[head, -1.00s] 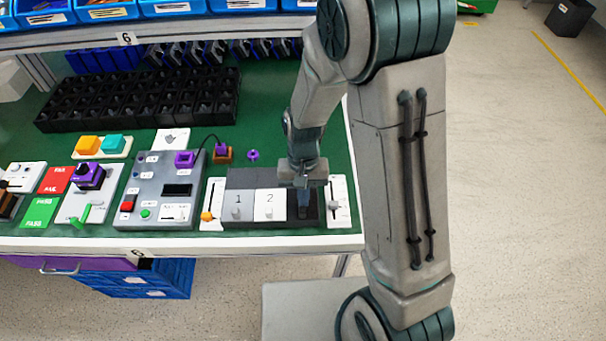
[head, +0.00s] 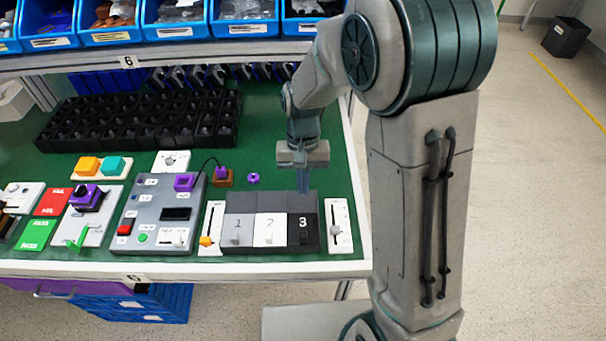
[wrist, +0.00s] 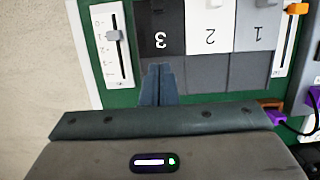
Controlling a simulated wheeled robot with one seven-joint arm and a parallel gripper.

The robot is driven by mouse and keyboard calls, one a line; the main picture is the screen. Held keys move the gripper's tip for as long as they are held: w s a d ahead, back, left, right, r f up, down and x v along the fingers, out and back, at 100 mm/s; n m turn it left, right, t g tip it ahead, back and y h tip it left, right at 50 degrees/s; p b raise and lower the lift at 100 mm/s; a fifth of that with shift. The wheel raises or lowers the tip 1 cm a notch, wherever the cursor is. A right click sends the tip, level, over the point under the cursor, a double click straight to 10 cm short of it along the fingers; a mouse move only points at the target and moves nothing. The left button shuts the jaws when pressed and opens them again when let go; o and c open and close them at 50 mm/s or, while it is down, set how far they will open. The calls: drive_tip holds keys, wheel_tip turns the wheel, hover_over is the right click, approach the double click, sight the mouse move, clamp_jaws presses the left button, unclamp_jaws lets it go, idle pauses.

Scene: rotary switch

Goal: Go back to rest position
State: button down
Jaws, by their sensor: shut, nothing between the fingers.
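My gripper (head: 304,181) is above the green table, just behind the switch block with panels 1, 2 and 3 (head: 270,229). Its fingers point down, are shut together and hold nothing. In the wrist view the shut fingertips (wrist: 159,70) overlap the grey back part of the block, close to the black panel 3 (wrist: 160,35). The switch on panel 3 shows at its front in the head view. I cannot tell the exact height of the fingers above the block.
A white slider (head: 338,226) stands right of the block, another with an orange knob (head: 207,229) left of it. A grey control box (head: 159,213) is further left. A black rack (head: 140,121) and blue bins (head: 177,20) lie behind. Green table is clear around my gripper's back.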

drive_tip(key=s+d+r+t, duration=0.5)
drive_tip(key=s+d+r, duration=0.7)
drive_tip(key=r, duration=0.1)
drive_tip(key=shift+s+r+t, duration=0.25)
drive_tip(key=shift+s+t, duration=0.05)
drive_tip(key=shift+t, duration=0.1)
